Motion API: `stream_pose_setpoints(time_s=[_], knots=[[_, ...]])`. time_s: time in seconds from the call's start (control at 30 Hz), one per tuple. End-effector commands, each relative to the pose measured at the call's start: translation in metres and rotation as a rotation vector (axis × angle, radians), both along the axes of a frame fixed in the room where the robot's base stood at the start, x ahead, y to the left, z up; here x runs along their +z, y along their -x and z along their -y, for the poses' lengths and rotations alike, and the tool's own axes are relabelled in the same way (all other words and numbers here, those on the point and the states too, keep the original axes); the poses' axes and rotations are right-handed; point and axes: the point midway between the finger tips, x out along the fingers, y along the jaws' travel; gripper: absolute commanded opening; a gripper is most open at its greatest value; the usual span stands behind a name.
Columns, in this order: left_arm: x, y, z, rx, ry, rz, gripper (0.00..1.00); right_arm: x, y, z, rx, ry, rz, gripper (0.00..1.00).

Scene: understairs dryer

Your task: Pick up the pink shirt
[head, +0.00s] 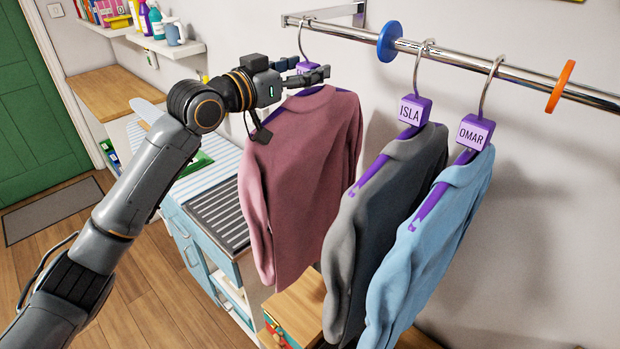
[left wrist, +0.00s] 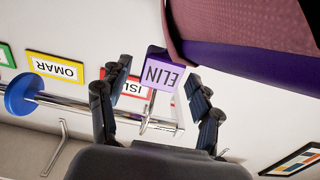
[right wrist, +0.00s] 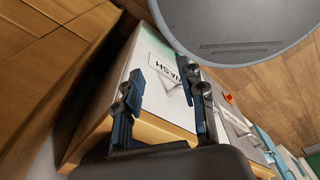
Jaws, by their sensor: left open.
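The pink shirt (head: 300,150) hangs on a purple hanger at the left end of the rail. Its hanger has a purple tag reading ELIN (left wrist: 160,72). My left gripper (head: 309,71) is open at the top of this hanger. In the left wrist view its fingers (left wrist: 157,88) stand on either side of the tag, with gaps showing. The shirt's collar (left wrist: 245,25) shows above right there. My right gripper (right wrist: 163,75) is open and empty, over a white-topped surface away from the shirt.
A grey shirt (head: 390,200) tagged ISLA and a blue shirt (head: 440,230) tagged OMAR hang to the right on the rail (head: 490,72). A blue disc (head: 389,41) and an orange disc (head: 560,87) divide the rail. A blue cabinet (head: 185,240) stands below left.

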Motion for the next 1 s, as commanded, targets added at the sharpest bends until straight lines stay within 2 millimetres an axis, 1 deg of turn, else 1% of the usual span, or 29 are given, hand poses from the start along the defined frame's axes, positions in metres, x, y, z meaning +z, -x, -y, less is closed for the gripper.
stream_pose_setpoints(time_s=[0.03,0.1,0.33,0.63,0.67,1.0], knots=[[0.0019,-0.0033,0.004,-0.001,0.001,-0.001,0.64,0.0044,0.0026,0.0006,0.0,0.001,-0.004,0.4],[0.0003,-0.0059,0.0068,-0.001,0.0,-0.001,0.64,0.0048,0.005,0.0014,0.0,0.002,-0.008,0.4],[-0.0011,-0.0065,0.0069,0.0,0.0,0.0,0.64,0.0034,0.009,0.0059,0.001,0.007,-0.015,0.4],[-0.001,-0.0064,0.0067,0.0,0.0,0.0,0.03,0.0034,0.0088,0.006,0.002,0.009,-0.015,0.4],[-0.001,-0.0064,0.0068,0.0,0.0,0.0,0.0,0.0034,0.0087,0.0059,0.002,0.009,-0.015,0.4],[0.0006,-0.0062,0.0067,0.0,0.001,0.003,0.0,0.0032,0.0082,0.0056,0.002,0.007,-0.013,0.4]])
